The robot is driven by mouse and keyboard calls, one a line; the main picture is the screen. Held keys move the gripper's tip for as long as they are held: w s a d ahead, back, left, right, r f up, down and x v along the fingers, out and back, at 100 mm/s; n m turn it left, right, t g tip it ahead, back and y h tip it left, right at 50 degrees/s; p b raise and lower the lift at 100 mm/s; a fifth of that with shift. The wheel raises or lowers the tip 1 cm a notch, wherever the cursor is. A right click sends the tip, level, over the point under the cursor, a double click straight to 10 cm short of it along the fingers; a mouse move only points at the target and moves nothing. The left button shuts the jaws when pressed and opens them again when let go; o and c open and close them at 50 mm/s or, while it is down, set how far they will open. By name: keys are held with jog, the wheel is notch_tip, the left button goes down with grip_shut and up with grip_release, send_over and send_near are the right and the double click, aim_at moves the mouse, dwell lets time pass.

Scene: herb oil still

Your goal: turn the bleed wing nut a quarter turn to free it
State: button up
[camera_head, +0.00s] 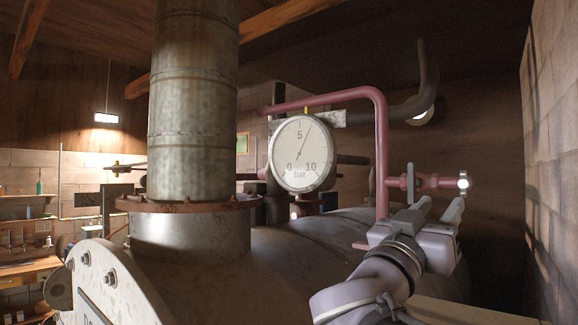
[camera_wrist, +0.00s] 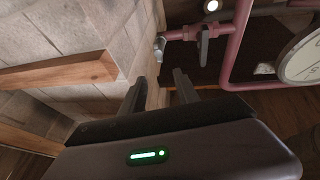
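A dark grey wing-shaped handle (camera_head: 411,182) sits across a short pink side pipe (camera_head: 432,182) in the head view; it also shows in the wrist view (camera_wrist: 204,45). The outer end of that pipe carries a small bright metal end piece (camera_head: 464,182), seen in the wrist view (camera_wrist: 160,46) too. I take the handle to be the bleed wing nut, but I cannot be certain. My gripper (camera_head: 438,207) points up, just below the side pipe in the picture. Its two fingers are apart and empty, and in the wrist view (camera_wrist: 159,88) they touch nothing.
A pink riser pipe (camera_head: 382,140) stands left of the handle. A round pressure gauge (camera_head: 301,153) and a thick metal column (camera_head: 193,110) are further left. The big tank (camera_head: 270,260) fills the lower middle. A block wall (camera_head: 551,160) closes the right side.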

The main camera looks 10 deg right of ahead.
aim_at(462, 177)
jog(key=p+x, duration=0.4)
jog(key=x, duration=0.9)
jog(key=shift+d, duration=0.1)
jog(key=shift+w+d+r, duration=0.15)
jog(key=shift+w+d, duration=0.2)
jog(key=shift+d, duration=0.25)
jog(key=shift+a, duration=0.1)
grip_shut()
